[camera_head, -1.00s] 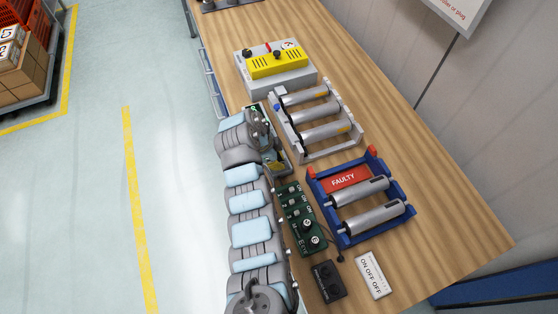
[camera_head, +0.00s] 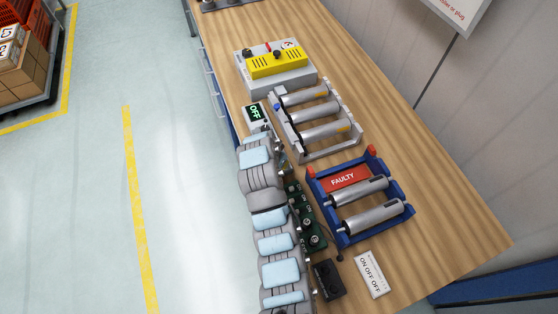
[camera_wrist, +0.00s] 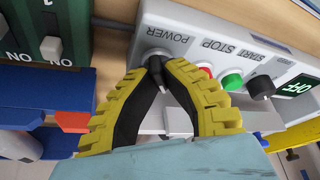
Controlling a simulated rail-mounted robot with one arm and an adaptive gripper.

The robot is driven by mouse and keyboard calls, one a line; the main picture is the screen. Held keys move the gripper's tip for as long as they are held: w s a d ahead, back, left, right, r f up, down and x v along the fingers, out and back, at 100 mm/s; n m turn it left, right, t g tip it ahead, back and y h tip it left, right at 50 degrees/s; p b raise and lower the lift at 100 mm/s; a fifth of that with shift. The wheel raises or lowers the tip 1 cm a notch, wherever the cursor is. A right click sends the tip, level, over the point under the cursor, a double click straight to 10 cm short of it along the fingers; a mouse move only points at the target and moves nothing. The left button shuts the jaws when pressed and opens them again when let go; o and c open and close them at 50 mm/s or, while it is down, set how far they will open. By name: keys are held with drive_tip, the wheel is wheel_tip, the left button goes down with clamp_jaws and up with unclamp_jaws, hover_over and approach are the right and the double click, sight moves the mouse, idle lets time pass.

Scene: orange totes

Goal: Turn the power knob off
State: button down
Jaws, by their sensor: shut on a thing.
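The power knob (camera_wrist: 155,57) sits on a light grey control panel (camera_wrist: 185,20) under the word POWER, at the top middle of the wrist view. My gripper (camera_wrist: 161,70) has its yellow and black fingers closed together on the knob, and the fingertips hide part of it. The panel's display (camera_wrist: 296,88) reads OFF in green, and it also shows in the head view (camera_head: 254,112). In the head view my arm covers the knob and most of the panel, and my fingers cannot be made out there.
Beside the knob are a red button (camera_wrist: 206,70), a green button (camera_wrist: 232,81) and another black knob (camera_wrist: 261,88). A green switch board (camera_head: 312,232), a blue FAULTY roller rack (camera_head: 352,240) and a grey roller rack (camera_head: 352,152) stand close by. The table's right side is clear.

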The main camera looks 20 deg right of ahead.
drive_tip(key=shift+f+n+y, duration=0.1)
drive_tip(key=shift+n+y, duration=0.2)
drive_tip(key=shift+n, duration=0.7)
drive_tip(key=shift+t, duration=0.3)
drive_tip(key=c, duration=1.1)
unclamp_jaws()
drive_tip(key=shift+c, duration=0.2)
drive_tip(key=shift+r, duration=0.2)
drive_tip(key=shift+v, duration=3.65)
